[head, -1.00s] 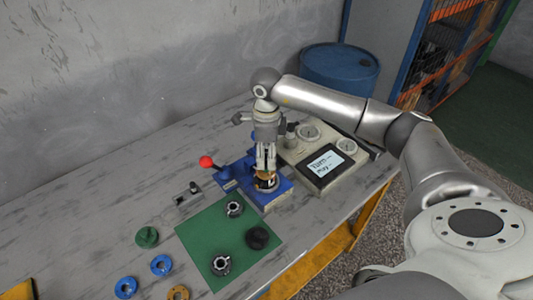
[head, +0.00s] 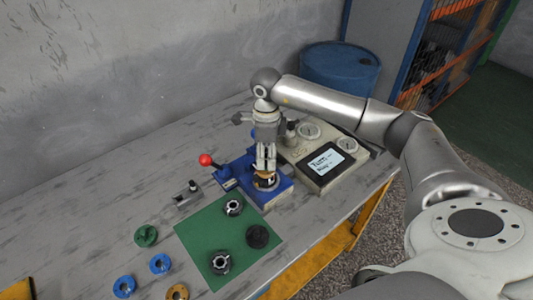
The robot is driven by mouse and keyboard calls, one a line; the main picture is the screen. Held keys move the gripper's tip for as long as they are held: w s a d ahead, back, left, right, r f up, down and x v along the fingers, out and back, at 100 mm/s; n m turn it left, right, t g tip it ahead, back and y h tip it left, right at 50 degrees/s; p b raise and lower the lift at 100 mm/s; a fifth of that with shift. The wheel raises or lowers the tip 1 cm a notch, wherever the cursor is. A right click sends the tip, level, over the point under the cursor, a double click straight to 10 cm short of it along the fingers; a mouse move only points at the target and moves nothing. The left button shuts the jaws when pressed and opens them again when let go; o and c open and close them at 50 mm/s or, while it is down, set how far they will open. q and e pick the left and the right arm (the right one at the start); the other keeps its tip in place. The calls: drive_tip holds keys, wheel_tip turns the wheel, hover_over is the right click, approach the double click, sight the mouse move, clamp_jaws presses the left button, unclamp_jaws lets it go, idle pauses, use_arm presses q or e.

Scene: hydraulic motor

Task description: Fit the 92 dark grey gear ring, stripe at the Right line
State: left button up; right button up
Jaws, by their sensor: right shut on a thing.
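My right gripper (head: 266,168) points down over the blue fixture (head: 273,197). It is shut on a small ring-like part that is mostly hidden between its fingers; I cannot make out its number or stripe. Below the fingers a dark and orange-brown part (head: 265,181) shows in the fixture's round seat. Two dark grey toothed rings lie on the green mat (head: 205,239): one near its top (head: 233,208) and one near its lower edge (head: 221,263). My left gripper is not in view.
A black disc (head: 257,236) lies on the mat's right side. A red-knobbed lever (head: 206,160) stands left of the fixture, and a console with a screen (head: 326,163) stands right of it. A green part (head: 146,236), blue rings (head: 160,263) and an orange ring (head: 177,292) lie at left.

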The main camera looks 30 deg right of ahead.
drive_tip(key=shift+f, duration=0.1)
drive_tip(key=shift+f+b, duration=0.65)
drive_tip(key=shift+b, duration=0.05)
drive_tip(key=shift+f+b, duration=0.4)
drive_tip(key=shift+f, duration=0.05)
idle(0.4)
drive_tip(key=o, duration=1.4)
drive_tip(key=shift+c, duration=0.2)
drive_tip(key=shift+o, duration=0.4)
drive_tip(key=o, duration=0.3)
